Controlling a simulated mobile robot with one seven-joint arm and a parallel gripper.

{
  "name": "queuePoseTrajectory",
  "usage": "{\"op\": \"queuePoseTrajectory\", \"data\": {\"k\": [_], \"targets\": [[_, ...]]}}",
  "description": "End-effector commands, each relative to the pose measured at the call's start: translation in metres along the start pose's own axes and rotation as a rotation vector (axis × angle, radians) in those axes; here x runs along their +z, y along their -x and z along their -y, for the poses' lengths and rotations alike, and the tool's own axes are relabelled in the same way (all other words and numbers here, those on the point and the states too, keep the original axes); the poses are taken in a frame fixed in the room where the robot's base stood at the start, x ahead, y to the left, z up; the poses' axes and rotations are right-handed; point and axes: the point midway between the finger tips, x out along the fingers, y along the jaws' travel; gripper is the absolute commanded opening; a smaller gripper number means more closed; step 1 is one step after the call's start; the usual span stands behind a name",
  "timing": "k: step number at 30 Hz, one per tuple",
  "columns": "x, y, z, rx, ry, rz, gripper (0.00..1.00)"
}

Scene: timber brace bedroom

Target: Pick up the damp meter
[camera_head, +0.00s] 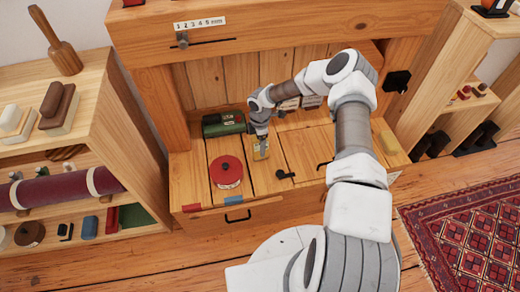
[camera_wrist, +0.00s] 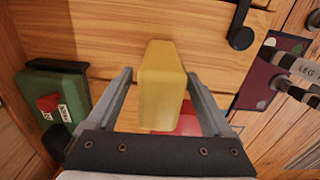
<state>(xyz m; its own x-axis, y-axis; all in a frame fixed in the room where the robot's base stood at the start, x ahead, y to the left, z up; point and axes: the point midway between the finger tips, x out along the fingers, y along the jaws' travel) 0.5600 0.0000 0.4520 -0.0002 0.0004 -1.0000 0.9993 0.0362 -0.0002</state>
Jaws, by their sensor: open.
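A yellow block-shaped item (camera_wrist: 162,85), which looks like the damp meter, stands between the two fingers of my gripper (camera_wrist: 160,74) in the wrist view. Both fingers are apart, one on each side of it, with a narrow gap visible at each side. In the head view my gripper (camera_head: 261,141) reaches down over the wooden bench, and part of the yellow item (camera_head: 261,153) shows below it. The gripper hides much of the item there. No markings can be read on it.
A green case (camera_head: 224,123) lies behind and left of the gripper; a round red item (camera_head: 226,171) sits at front left. A small black latch (camera_head: 285,175) is to the right. The bench's back wall (camera_head: 235,80) and a top beam (camera_head: 270,28) enclose the space behind.

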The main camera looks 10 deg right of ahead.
Motion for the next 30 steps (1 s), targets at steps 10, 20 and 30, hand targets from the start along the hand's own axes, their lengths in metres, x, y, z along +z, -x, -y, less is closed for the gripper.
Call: {"op": "queuePoseTrajectory", "data": {"k": [10,20,30], "targets": [[0.0004,-0.0061,0.0000,0.000,-0.002,0.000,0.80],[0.0004,-0.0060,0.0000,0.000,-0.001,0.001,0.20],[0.0004,-0.0054,-0.0003,0.001,-0.001,0.001,0.00]]}}
